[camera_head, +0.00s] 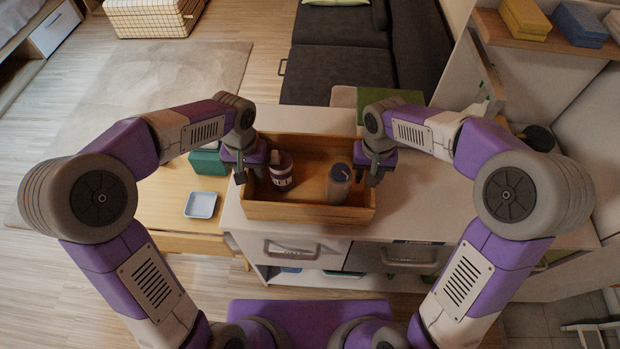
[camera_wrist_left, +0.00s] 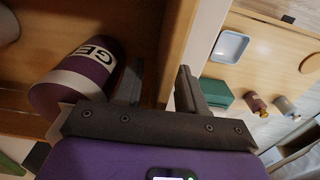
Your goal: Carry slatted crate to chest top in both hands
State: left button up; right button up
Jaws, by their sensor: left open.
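The wooden slatted crate (camera_head: 305,213) sits on the pale chest top (camera_head: 425,200). It holds a purple and white container (camera_head: 281,172) and a grey bottle with a blue top (camera_head: 338,184). My left gripper (camera_head: 247,170) is at the crate's left end. In the left wrist view its open fingers (camera_wrist_left: 160,80) stand on either side of the crate wall (camera_wrist_left: 178,45), beside the purple container (camera_wrist_left: 85,75). My right gripper (camera_head: 371,172) is at the crate's right end; its finger gap is unclear.
A wooden table (camera_head: 175,200) on the left bears a pale square dish (camera_head: 200,204) and a green box (camera_head: 208,162). A dark sofa (camera_head: 335,75) lies beyond the chest. A shelf (camera_head: 540,35) with sponge-like blocks is at upper right. The chest top right of the crate is clear.

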pick_arm(q)
grip_shut()
pick_arm(e)
grip_shut()
pick_arm(q)
jog(key=shift+r, duration=0.15)
pick_arm(e)
jog(key=shift+r, duration=0.15)
